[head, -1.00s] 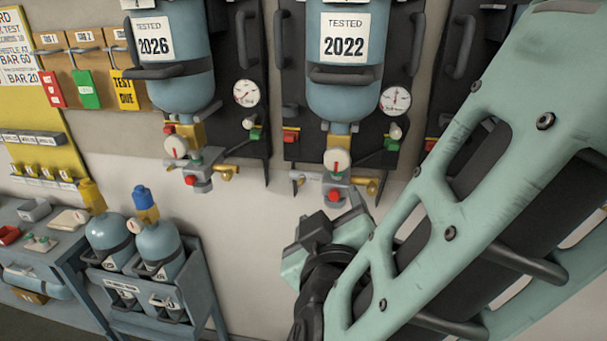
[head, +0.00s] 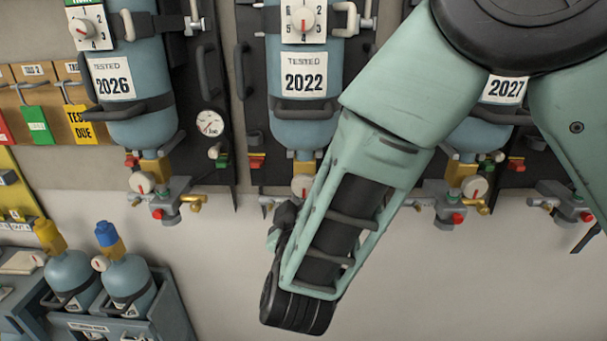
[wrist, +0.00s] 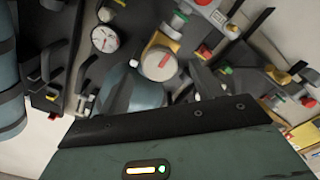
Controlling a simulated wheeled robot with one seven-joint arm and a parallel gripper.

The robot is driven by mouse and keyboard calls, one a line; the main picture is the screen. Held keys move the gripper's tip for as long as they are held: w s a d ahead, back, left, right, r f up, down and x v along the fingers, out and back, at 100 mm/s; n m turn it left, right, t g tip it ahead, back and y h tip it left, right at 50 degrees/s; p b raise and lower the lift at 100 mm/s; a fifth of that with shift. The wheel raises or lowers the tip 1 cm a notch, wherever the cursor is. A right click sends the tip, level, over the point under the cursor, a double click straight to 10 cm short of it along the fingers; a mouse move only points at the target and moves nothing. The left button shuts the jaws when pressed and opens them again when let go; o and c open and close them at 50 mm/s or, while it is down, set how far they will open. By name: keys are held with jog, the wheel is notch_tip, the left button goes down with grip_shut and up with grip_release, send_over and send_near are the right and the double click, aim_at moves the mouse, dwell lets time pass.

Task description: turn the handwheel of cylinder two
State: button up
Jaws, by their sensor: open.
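The blue cylinder tagged 2022 (head: 302,125) hangs upside down on a dark wall panel in the head view. A round pale handwheel with a red mark (head: 303,184) shows under its brass neck, partly covered by my arm. In the wrist view a pale handwheel with a red mark (wrist: 159,63) faces me. My gripper (wrist: 164,88) is open, with a fingertip to either side just below that handwheel in the picture. I cannot tell whether they touch it. In the head view my gripper is mostly hidden behind my forearm. No cylinder number two is readable.
Cylinders tagged 2026 (head: 128,118) and 2027 (head: 474,132) hang on either side with similar valves. A rack with small bottles (head: 126,284) stands lower left. The wall below the valves is bare.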

aim_at(304, 190)
jog(key=shift+w+d+p, duration=0.1)
jog(key=shift+w+p, duration=0.65)
jog(key=shift+w, duration=1.55)
jog(key=c, duration=1)
jog(key=shift+f+m+b, duration=0.15)
jog(key=shift+m+b, duration=0.25)
jog(key=shift+b, duration=0.3)
